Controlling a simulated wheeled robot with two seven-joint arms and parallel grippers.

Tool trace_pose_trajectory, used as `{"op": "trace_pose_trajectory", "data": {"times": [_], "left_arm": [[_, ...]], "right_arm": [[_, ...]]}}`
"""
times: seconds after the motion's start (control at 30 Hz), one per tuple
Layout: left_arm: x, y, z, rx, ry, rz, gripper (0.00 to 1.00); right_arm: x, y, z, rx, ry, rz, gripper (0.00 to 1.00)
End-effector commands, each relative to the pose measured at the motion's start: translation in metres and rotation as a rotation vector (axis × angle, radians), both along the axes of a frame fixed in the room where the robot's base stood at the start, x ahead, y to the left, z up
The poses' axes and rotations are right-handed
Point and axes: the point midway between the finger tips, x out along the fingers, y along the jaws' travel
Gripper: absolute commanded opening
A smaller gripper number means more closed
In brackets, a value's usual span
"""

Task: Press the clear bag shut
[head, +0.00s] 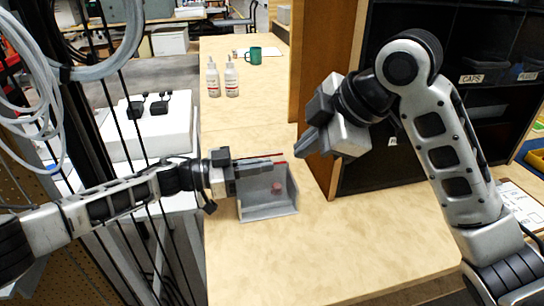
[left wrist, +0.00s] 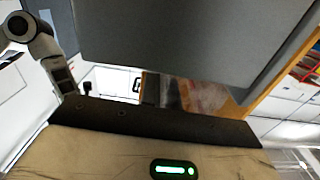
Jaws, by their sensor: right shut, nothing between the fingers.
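The clear bag (head: 262,187) stands upright in a grey open-fronted holder (head: 268,213) on the wooden table. A red line shows along its top edge, and a small reddish object (head: 277,188) shows inside it. My left gripper (head: 280,162) lies across the top of the bag from the left, its fingers at the red line. Whether its fingers are apart or pinch the bag is not clear. My right gripper (head: 302,151) is shut and empty, just right of and above the bag's top right corner. In the left wrist view a large grey surface fills the top, and I cannot see the bag clearly.
Two white bottles (head: 231,78) and a green mug (head: 254,56) stand far back on the table. A dark shelf unit (head: 375,168) with a wooden side stands at the right, behind my right arm. The table front (head: 300,260) is clear.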

Motion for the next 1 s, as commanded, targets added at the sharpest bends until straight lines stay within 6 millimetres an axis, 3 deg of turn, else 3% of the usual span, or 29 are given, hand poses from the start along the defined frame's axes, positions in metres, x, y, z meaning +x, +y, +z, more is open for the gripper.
{"op": "trace_pose_trajectory", "data": {"times": [0.17,0.57,0.73,1.0], "left_arm": [[0.002,0.002,0.0,0.004,-0.005,0.007,0.0],[0.002,0.002,0.001,0.004,-0.005,0.007,0.0],[0.002,0.002,0.001,0.004,-0.005,0.007,0.0],[0.002,0.002,0.001,0.004,-0.005,0.007,0.0]], "right_arm": [[0.004,0.009,-0.014,-0.013,0.003,0.015,0.0],[0.031,0.051,-0.082,-0.01,0.004,0.011,0.0],[0.056,0.057,-0.079,-0.009,0.0,0.008,0.0],[0.07,0.061,-0.08,-0.01,-0.002,0.009,0.0]]}}
